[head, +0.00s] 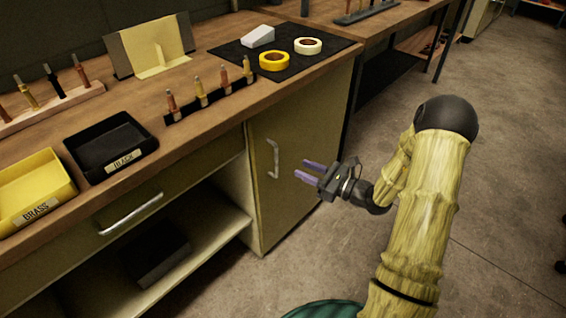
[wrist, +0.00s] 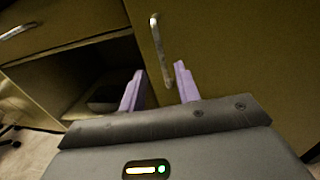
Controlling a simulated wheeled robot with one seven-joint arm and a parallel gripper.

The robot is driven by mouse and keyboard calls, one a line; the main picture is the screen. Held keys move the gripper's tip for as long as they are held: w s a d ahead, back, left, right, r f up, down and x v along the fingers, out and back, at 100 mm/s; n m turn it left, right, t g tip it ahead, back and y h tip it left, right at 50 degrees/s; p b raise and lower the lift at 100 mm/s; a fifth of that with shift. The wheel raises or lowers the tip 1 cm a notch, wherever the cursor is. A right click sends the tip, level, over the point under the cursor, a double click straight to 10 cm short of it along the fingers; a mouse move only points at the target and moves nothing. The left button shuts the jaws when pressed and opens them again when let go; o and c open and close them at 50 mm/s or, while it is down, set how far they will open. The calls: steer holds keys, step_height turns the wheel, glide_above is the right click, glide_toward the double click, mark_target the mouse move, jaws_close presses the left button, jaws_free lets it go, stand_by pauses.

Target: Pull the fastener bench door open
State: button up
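The fastener bench door (head: 299,150) is an olive-green cabinet panel under the right end of the bench, and it looks shut. Its upright metal bar handle (head: 274,158) is near the door's left edge. My gripper (head: 308,171) is to the right of the handle in the head view, open and empty, with two purple fingers pointing toward the door. In the wrist view the door (wrist: 235,60) fills the right side. There the handle (wrist: 160,50) stands ahead of the fingers (wrist: 158,88), its lower end close to the right fingertip. I cannot tell whether they touch.
Left of the door are an open shelf bay (head: 185,255) and a drawer with a metal handle (head: 131,213). The wooden bench top (head: 205,135) holds a black bin (head: 108,145), a yellow bin (head: 32,188) and tape rolls on a dark mat (head: 235,52). Concrete floor right of the bench is clear.

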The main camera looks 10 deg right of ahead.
steer(key=b+x, duration=0.1)
steer(key=x, duration=0.7)
steer(key=shift+a, duration=0.1)
jaws_close()
